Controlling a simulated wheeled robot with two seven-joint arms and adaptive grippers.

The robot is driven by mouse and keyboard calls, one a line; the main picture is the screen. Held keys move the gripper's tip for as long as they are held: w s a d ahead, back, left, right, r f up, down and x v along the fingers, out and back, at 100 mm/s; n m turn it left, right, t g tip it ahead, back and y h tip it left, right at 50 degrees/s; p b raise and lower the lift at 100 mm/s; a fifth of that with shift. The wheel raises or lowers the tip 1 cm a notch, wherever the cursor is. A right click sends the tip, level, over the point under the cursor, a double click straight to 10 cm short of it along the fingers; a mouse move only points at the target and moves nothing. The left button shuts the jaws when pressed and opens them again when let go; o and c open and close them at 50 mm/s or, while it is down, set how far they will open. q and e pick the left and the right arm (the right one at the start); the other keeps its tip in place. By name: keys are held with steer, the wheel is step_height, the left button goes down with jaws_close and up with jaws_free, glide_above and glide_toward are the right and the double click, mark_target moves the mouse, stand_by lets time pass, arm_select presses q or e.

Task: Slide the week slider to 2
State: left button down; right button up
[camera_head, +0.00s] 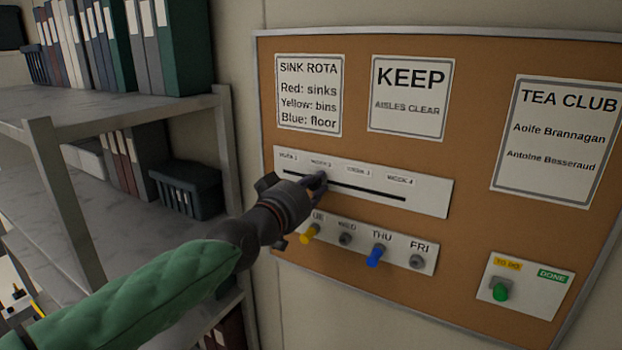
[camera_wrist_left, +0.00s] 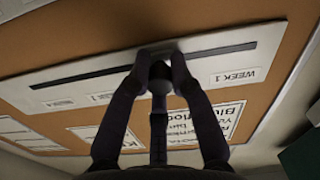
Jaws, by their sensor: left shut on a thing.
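The week slider panel (camera_head: 425,198) is a white strip with a dark slot on the cork board, labelled WEEK 1 to WEEK 4 from left to right in the head view. My left gripper (camera_head: 316,183) is at the slot, just below the WEEK 2 label (camera_head: 321,163). In the left wrist view, my left gripper (camera_wrist_left: 161,62) is shut on the slider knob (camera_wrist_left: 160,74), a dark piece between its fingertips. The WEEK 1 label (camera_wrist_left: 236,77) shows to the right there. The fingers hide the panel directly behind the knob. My right gripper is in neither view.
Below is a peg strip (camera_head: 330,238) with yellow and blue pegs, close under my left wrist. Notices hang above. A shelf unit (camera_head: 60,150) with binders stands at left.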

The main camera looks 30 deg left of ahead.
arm_select(q)
steer(key=c, duration=1.1)
jaws_free()
steer(key=shift+s, duration=0.1)
steer(key=s, duration=1.1)
steer(key=shift+s+a, duration=0.4)
steer(key=shift+a, duration=0.05)
steer(key=shift+w, duration=0.1)
